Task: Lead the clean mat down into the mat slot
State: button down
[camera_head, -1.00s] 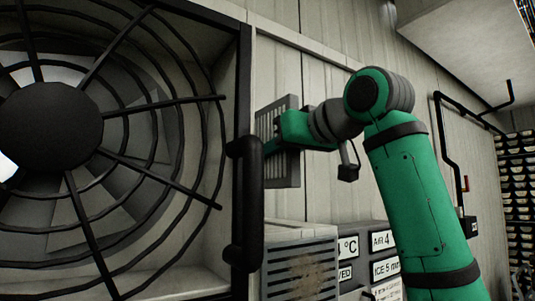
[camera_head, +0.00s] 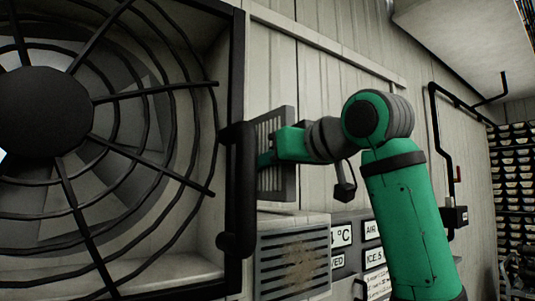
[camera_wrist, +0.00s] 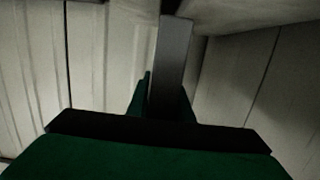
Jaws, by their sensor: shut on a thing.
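The clean mat (camera_head: 277,182) is a grey slatted panel, upright, in front of the pale wall in the head view. My gripper (camera_head: 267,158) is shut on it near its middle. In the wrist view the mat (camera_wrist: 171,60) shows edge-on as a grey strip between the green fingers of my gripper (camera_wrist: 165,102). Below the mat stands a pale box (camera_head: 293,218) with a louvred front stained brown. The mat's lower edge is a little above the box top, and apart from it as far as I can see. The slot's opening cannot be made out.
A large fan with a black wire guard (camera_head: 45,112) fills the left, and a black vertical handle (camera_head: 237,190) stands close left of the mat. Labelled panels (camera_head: 343,262) are right of the box. A black pipe (camera_head: 434,120) and a stacked rack (camera_head: 512,180) are farther right.

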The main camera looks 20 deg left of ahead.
aim_at(292, 199)
jog(key=shift+f, duration=0.55)
jog(key=shift+f, duration=3.5)
dwell(1.2)
jog(key=c, duration=1.5)
grip_release()
jog(key=shift+f, duration=0.1)
jog(key=shift+s, duration=0.1)
jog(key=v, duration=1.1)
